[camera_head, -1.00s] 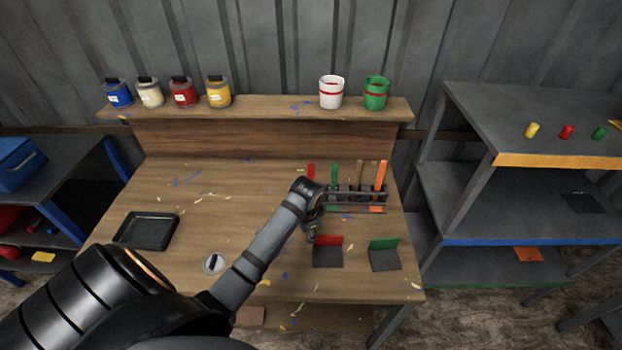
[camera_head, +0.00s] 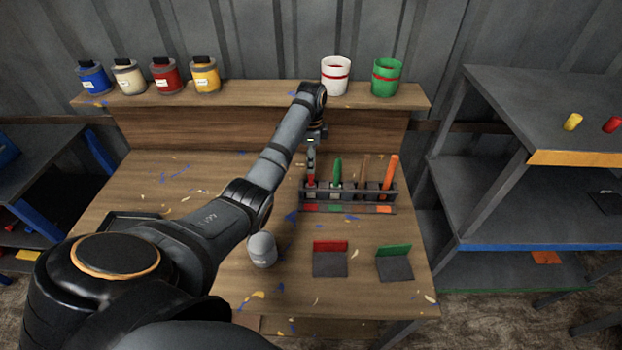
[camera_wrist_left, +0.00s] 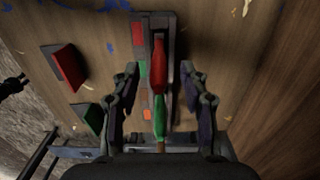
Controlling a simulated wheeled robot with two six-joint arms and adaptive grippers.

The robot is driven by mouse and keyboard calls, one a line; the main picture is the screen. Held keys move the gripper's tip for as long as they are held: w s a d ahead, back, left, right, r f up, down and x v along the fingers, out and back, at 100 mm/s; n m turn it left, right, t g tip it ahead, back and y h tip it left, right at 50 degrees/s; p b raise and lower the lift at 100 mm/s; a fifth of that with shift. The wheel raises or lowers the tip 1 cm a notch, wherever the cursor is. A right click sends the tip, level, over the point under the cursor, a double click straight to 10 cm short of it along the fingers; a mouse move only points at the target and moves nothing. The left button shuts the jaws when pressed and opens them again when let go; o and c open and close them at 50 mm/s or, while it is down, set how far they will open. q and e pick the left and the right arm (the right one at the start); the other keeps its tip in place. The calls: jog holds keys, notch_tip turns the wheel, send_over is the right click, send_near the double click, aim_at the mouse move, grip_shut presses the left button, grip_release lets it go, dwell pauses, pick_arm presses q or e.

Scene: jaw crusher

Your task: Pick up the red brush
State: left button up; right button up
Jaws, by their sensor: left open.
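The red brush (camera_head: 311,181) stands at the left end of a dark brush rack (camera_head: 349,197) on the wooden bench. My left gripper (camera_head: 311,153) is directly above it, pointing down, and partly hides its handle. In the left wrist view the red brush (camera_wrist_left: 159,62) lies between the two spread fingers of my left gripper (camera_wrist_left: 160,70), with space on both sides. The green brush (camera_wrist_left: 160,118) is just behind it in line.
Green (camera_head: 336,172), brown (camera_head: 362,172) and orange (camera_head: 389,175) brushes share the rack. Red (camera_head: 330,260) and green (camera_head: 394,262) holders stand in front. The raised shelf (camera_head: 262,95) behind carries paint jars, a white bucket (camera_head: 335,75) and a green bucket (camera_head: 386,77).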

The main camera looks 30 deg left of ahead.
aim_at(311, 184)
pick_arm(q)
jog(key=shift+f, duration=0.6)
notch_tip(311, 184, down, 4)
jog(key=shift+s+d+p, duration=0.1)
jog(key=shift+p, duration=0.7)
jog(key=shift+f, duration=0.35)
grip_shut()
pick_arm(e)
jog(key=shift+w+a+r, duration=0.2)
jog(key=shift+w+r, duration=0.75)
